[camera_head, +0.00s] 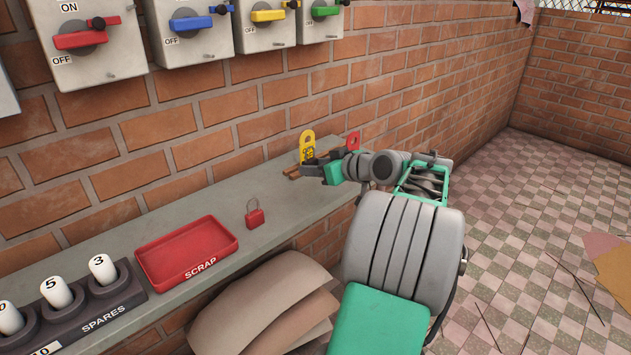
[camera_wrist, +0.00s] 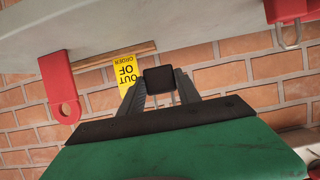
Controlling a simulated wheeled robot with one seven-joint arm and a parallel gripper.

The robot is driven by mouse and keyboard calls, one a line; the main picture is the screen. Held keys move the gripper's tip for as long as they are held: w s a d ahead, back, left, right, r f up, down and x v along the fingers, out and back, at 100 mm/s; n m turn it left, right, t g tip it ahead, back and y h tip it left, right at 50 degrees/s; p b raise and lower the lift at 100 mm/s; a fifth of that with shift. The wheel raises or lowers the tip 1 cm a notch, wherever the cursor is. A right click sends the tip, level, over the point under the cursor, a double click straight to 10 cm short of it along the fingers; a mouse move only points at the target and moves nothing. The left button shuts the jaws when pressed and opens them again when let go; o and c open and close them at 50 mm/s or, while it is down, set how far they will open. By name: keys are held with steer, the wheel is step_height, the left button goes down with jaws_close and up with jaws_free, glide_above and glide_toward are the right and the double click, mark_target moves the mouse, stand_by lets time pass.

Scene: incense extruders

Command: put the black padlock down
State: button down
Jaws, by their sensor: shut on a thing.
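My gripper (camera_wrist: 160,90) is shut on the black padlock (camera_wrist: 160,78). In the wrist view the padlock's dark square body sits between the fingertips, with its thin shackle partly showing. In the head view my gripper (camera_head: 313,168) is at the far part of the grey shelf (camera_head: 300,195), in front of a yellow tag (camera_head: 307,143). There the padlock is too small and dark to tell apart from the fingers. I cannot tell whether it touches the shelf.
A red padlock (camera_head: 254,214) stands on the shelf right of the red SCRAP tray (camera_head: 190,250). A red tag (camera_head: 353,141) stands beyond my gripper. A SPARES rack (camera_head: 105,312) is at lower left. Switch boxes (camera_head: 90,45) hang above. Shelf between red padlock and gripper is clear.

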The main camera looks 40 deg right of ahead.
steer(key=f, duration=0.1)
steer(key=f+b, duration=0.1)
steer(key=f, duration=0.1)
steer(key=shift+w+d+f, duration=0.15)
steer(key=shift+d+f, duration=0.05)
steer(key=shift+f, duration=0.05)
steer(key=shift+f+b, duration=0.55)
steer(key=shift+f, duration=0.1)
steer(key=c, duration=0.9)
jaws_free()
steer(key=shift+o, duration=0.2)
steer(key=shift+r, duration=0.3)
steer(key=shift+r+p, duration=0.6)
steer(key=shift+p, duration=0.2)
steer(key=p+v, duration=0.1)
steer(key=v, duration=1.1)
steer(key=shift+f, duration=0.2)
